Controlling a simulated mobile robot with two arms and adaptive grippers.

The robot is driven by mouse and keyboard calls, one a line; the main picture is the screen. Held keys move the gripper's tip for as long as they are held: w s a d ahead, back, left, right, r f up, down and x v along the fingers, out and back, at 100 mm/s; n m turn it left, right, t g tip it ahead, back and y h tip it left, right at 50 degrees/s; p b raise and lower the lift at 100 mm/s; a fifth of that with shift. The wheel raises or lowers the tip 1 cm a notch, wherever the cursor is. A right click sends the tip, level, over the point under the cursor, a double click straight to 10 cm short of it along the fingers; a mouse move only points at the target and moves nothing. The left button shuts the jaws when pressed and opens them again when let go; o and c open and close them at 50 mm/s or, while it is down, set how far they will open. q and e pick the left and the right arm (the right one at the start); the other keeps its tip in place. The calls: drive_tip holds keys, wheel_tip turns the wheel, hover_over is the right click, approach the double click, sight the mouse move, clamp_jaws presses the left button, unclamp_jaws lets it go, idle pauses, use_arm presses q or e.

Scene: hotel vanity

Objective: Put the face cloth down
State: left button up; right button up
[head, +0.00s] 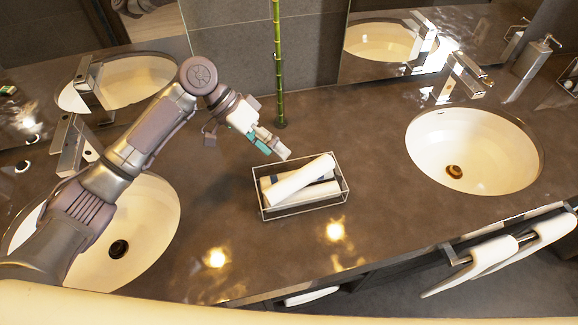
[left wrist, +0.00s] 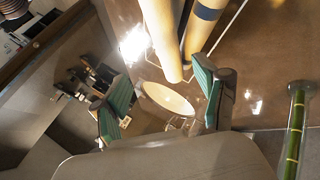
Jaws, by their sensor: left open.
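Rolled white face cloths lie in a wire-edged tray (head: 262,200) on the counter between the two basins. One white rolled cloth (head: 304,178) lies slantwise on top of the others, its upper right end over the tray's rim. A lower roll with a dark band (head: 272,179) shows beneath it. My left gripper (head: 273,148) is just behind the tray, above the counter, open and empty. In the left wrist view its teal-padded fingers (left wrist: 160,105) are apart, and two cloth rolls (left wrist: 165,40) lie beyond them, one with a dark band. My right gripper is not in view.
A green bamboo stalk (head: 279,70) in a glass vase stands behind the tray, close to my left gripper. Basins lie left (head: 150,225) and right (head: 475,135), each with a tap. A soap dispenser (head: 535,60) stands at the far right. The counter around the tray is clear.

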use_arm(q)
drive_tip(key=v, duration=0.4)
drive_tip(key=shift+b, duration=0.35)
